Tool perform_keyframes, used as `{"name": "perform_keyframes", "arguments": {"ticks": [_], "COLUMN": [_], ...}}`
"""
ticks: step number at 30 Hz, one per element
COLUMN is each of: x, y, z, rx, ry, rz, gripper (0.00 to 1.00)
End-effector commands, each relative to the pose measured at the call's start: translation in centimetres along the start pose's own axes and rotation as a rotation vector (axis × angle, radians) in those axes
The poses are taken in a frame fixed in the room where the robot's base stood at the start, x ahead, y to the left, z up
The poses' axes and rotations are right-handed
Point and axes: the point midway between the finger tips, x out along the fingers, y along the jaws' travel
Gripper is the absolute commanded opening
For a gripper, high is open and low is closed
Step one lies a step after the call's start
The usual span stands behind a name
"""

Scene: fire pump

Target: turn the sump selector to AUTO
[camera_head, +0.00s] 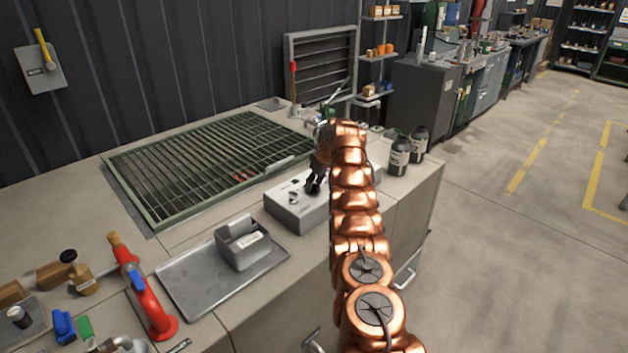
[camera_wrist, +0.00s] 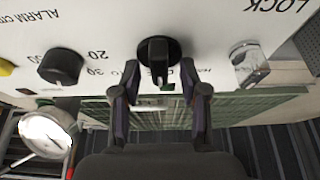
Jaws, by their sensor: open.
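The sump selector (camera_wrist: 157,52) is a black knob with a round base and a bar handle on a white panel, in the wrist view. Its bar stands upright in the picture, between small lettering to its left and right that my fingers partly cover. My gripper (camera_wrist: 160,86) is open, with one finger on each side of the bar's lower end; gaps show between fingers and bar. In the head view my gripper (camera_head: 314,186) is over the light grey control box (camera_head: 290,213), and hides the selector there.
The wrist view shows a black dial (camera_wrist: 62,66) left of the selector and a clear or metallic knob (camera_wrist: 249,64) near LOCK lettering. A green grating (camera_head: 210,160) lies behind the box. A metal tray (camera_head: 185,283) is in front; dark bottles (camera_head: 399,158) stand right.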

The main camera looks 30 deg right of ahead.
Motion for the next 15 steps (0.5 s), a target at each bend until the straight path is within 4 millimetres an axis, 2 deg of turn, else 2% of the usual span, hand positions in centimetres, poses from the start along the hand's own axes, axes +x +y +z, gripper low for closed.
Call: {"name": "perform_keyframes", "arguments": {"ticks": [10,15], "x": [0.66,0.65], "y": [0.01,0.01], "z": [-0.02,-0.01], "rx": [0.0,0.0], "ry": [0.002,0.001], "rz": [0.001,0.001], "gripper": [0.44,0.26]}}
